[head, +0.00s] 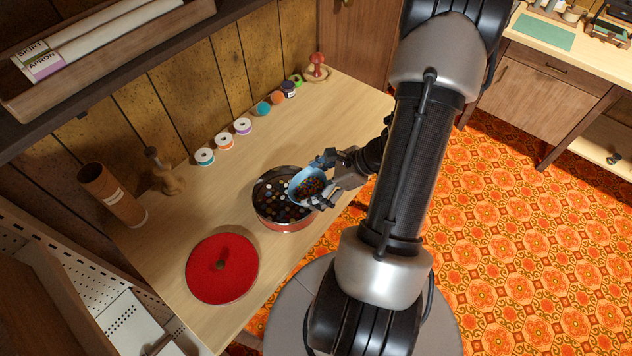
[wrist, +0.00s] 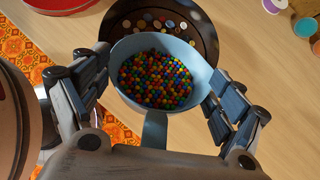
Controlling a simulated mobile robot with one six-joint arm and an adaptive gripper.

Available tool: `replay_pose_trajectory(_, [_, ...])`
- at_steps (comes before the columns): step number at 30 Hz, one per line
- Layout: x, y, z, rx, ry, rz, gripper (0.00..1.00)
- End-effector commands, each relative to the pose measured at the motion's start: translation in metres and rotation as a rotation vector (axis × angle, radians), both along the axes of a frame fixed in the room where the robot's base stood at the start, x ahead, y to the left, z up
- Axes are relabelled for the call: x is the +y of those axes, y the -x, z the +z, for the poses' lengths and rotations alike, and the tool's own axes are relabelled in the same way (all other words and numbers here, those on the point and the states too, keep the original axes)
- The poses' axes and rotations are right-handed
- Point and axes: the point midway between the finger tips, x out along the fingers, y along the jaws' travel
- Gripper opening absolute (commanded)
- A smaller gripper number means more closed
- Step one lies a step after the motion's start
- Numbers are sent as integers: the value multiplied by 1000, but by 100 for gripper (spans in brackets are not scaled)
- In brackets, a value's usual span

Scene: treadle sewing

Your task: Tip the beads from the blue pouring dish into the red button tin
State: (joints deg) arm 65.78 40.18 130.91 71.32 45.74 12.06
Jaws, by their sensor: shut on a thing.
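The blue pouring dish (head: 296,187) is held over the right part of the open red button tin (head: 284,227) in the head view. My gripper (head: 322,182) is shut on the dish, with a finger on each side of it. In the wrist view the dish (wrist: 197,61) holds many multicoloured beads (wrist: 155,80) and looks about level. Buttons (head: 277,205) lie in the dark inside of the tin. The tin's dark interior (wrist: 202,32) shows beyond the dish in the wrist view, partly hidden by it.
A round red lid (head: 236,268) with a knob lies left of the tin. Several thread spools (head: 224,142) stand in a row along the back wall. A brown tube (head: 113,195) and a wooden stand (head: 164,173) are at the left. Bare wood lies between the spools and the tin.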

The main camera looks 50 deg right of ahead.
Motion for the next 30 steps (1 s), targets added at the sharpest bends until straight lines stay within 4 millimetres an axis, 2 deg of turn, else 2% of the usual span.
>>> replay_pose_trajectory(30, [3,-4,5,106,73,0,63])
